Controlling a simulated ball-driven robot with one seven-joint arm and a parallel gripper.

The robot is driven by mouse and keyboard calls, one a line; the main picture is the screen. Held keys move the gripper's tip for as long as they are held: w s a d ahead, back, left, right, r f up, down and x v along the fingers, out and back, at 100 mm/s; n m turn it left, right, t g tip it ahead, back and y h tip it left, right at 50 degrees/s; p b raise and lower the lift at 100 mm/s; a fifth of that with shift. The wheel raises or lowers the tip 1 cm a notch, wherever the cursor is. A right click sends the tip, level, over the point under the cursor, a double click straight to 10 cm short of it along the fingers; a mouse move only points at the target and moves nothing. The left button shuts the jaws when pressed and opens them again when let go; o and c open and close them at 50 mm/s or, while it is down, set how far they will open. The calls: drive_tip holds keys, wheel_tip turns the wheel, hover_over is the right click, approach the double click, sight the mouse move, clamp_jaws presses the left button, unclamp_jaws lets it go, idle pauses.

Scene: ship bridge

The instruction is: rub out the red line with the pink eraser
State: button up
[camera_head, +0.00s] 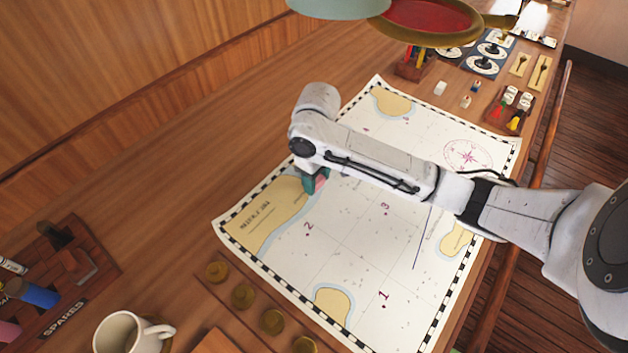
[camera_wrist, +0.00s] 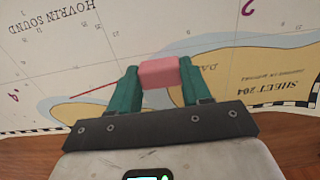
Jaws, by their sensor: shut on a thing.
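My gripper (camera_head: 316,181) has green fingers and is shut on the pink eraser (camera_wrist: 159,73), low over the chart. In the head view, a bit of the eraser (camera_head: 323,174) shows between the fingers. The red line (camera_wrist: 92,90) shows in the wrist view as a short, thin stroke left of the eraser, running toward the left finger. In the head view my arm covers that part of the chart, so I cannot make the line out there. The sea chart (camera_head: 350,241) lies flat on the wooden table. I cannot tell whether the eraser touches the paper.
A mug (camera_head: 127,333) and a spares rack (camera_head: 75,268) stand at the lower left. Several brass discs (camera_head: 243,296) line the chart's near edge. A pen holder (camera_head: 413,65) and small blocks (camera_head: 440,88) stand beyond the chart.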

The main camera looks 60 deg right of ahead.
drive_tip(key=shift+d, duration=0.15)
drive_tip(key=shift+w+d, duration=0.15)
drive_tip(key=shift+d, duration=1.05)
drive_tip(key=shift+w+d, duration=0.15)
drive_tip(key=shift+d, duration=1)
drive_tip(key=shift+w+d, duration=0.15)
drive_tip(key=shift+d, duration=1.15)
drive_tip(key=shift+w+d+b, duration=0.15)
drive_tip(key=shift+d+b, duration=0.15)
drive_tip(key=shift+d, duration=0.9)
drive_tip(key=shift+d, duration=0.1)
